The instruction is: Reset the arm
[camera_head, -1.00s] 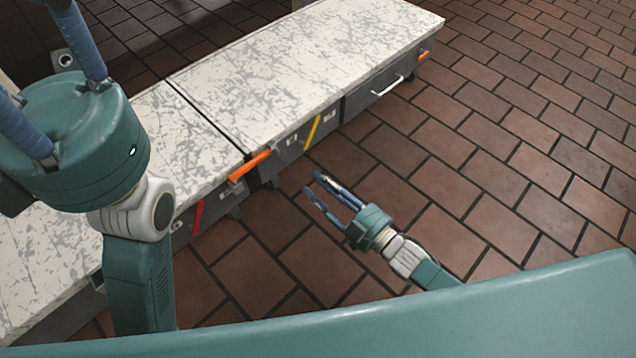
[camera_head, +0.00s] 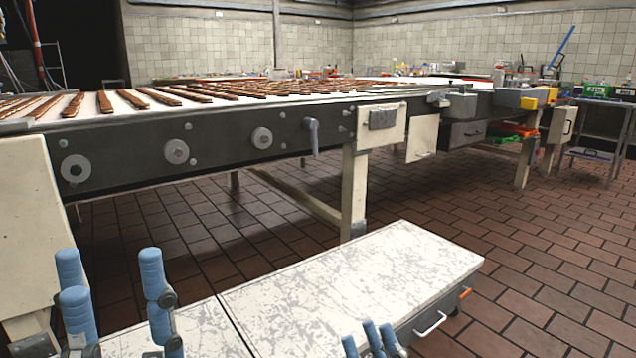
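My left gripper (camera_head: 112,290) shows at the bottom left, with its blue fingers pointing up and set wide apart. Nothing is between them. My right gripper (camera_head: 368,338) shows at the bottom middle, only its blue fingertips and part of the hand in view. Its fingers are spaced apart with nothing visible between them. Both grippers appear in front of the low white-topped cabinet (camera_head: 330,280). The rest of both arms is mostly cut off by the lower edge.
A long conveyor (camera_head: 225,135) with rows of brown bars (camera_head: 240,90) runs across behind the cabinet. A grey cart (camera_head: 600,130) with boxes stands at the far right. Brown tiled floor (camera_head: 540,250) is clear on the right.

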